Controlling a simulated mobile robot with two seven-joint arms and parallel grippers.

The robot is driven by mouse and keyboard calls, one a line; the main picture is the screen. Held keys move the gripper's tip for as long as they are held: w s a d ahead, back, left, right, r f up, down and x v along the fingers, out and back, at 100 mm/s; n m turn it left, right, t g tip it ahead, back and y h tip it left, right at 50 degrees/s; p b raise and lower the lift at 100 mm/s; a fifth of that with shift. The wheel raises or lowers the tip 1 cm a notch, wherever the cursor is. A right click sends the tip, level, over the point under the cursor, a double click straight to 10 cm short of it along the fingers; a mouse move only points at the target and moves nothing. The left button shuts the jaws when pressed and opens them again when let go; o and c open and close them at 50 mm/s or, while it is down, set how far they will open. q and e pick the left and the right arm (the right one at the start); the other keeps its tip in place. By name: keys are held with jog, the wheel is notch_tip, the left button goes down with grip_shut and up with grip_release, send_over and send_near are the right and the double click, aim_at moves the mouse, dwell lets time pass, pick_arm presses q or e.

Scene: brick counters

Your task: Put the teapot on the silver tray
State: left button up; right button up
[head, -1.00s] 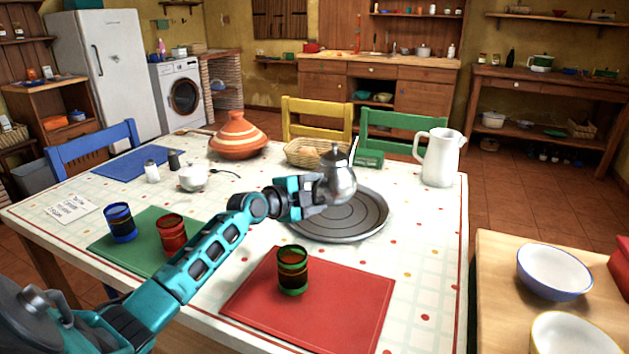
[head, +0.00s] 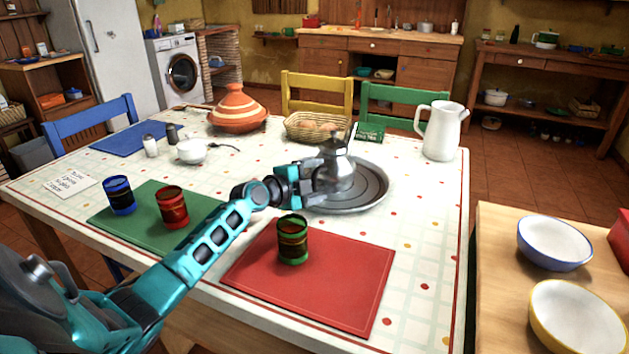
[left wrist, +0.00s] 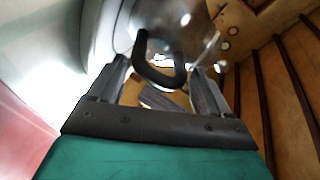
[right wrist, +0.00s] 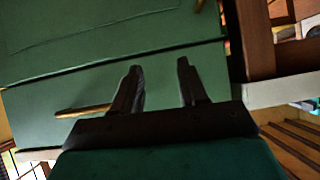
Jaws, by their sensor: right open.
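The silver teapot (head: 338,167) with its dark lid is over the round silver tray (head: 372,196) in the middle of the table. I cannot tell whether its base touches the tray. My left gripper (head: 318,183) reaches in from the left and is shut on the teapot's handle. The left wrist view shows the dark handle loop (left wrist: 160,78) between the fingers (left wrist: 158,68), with the shiny body behind it. My right gripper (right wrist: 160,68) is open and empty in the right wrist view, near a green surface, and does not show in the head view.
A green cup (head: 292,240) stands on the red mat (head: 320,290) in front of the tray. A bread basket (head: 315,127) and a small green box (head: 368,133) are behind it. A white jug (head: 440,130) stands at right. The tablecloth right of the tray is clear.

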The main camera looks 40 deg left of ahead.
pick_arm(q)
jog(key=shift+o, duration=1)
jog(key=shift+r, duration=0.15)
jog(key=shift+s, duration=0.3)
jog(key=p+v, duration=0.1)
jog(key=v, duration=1)
jog(key=shift+s, duration=0.2)
jog(key=shift+r+p, duration=0.2)
jog(key=shift+p, duration=0.15)
